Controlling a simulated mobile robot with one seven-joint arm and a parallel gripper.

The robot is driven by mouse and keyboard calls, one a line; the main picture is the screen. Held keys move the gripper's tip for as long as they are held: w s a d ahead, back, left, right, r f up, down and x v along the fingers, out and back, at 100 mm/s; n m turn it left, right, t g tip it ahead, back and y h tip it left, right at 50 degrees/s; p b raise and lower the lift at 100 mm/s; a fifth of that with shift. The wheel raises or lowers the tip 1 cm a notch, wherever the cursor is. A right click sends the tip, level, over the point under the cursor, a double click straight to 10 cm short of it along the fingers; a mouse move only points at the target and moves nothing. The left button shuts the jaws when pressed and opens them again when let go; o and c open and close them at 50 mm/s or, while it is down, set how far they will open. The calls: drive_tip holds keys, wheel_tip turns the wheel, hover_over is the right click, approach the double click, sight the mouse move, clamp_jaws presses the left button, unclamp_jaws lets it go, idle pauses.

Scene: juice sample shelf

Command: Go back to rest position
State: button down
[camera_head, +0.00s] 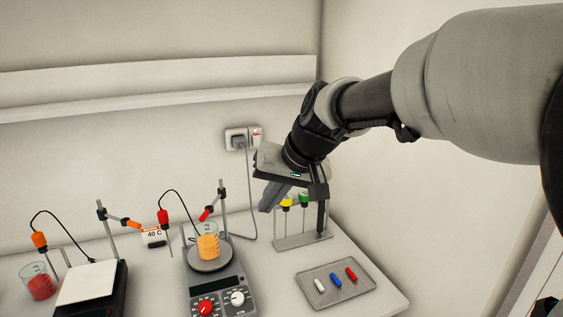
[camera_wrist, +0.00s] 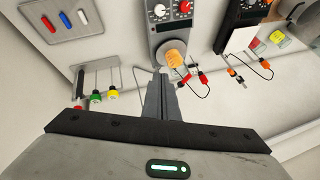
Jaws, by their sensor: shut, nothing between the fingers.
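My gripper (camera_head: 268,208) hangs from my arm in the upper right of the head view, above the bench and in front of the rack with yellow and green caps (camera_head: 303,240). Its fingers are together with nothing between them. They also show closed in the wrist view (camera_wrist: 160,78), pointing toward the stirrer with the beaker of orange juice (camera_wrist: 173,55). In the head view that beaker (camera_head: 208,247) stands on the round plate of the grey stirrer (camera_head: 215,285), left of my gripper and apart from it.
A tray (camera_head: 366,290) with white, blue and red bars lies at the front right. A second stirrer (camera_head: 90,283) and a beaker of red juice (camera_head: 41,287) stand at left. Clamp stands with cabled probes rise behind, near a 40 C sign (camera_head: 153,237). A wall socket (camera_head: 240,138) is behind.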

drive_tip(key=s+d+f+m+t+h+p, duration=0.1)
drive_tip(key=s+d+h, duration=0.4)
drive_tip(key=s+d, duration=1.6)
drive_tip(key=shift+s+f+m+p, duration=0.2)
drive_tip(key=shift+m+p, duration=0.2)
drive_tip(key=shift+m, duration=0.3)
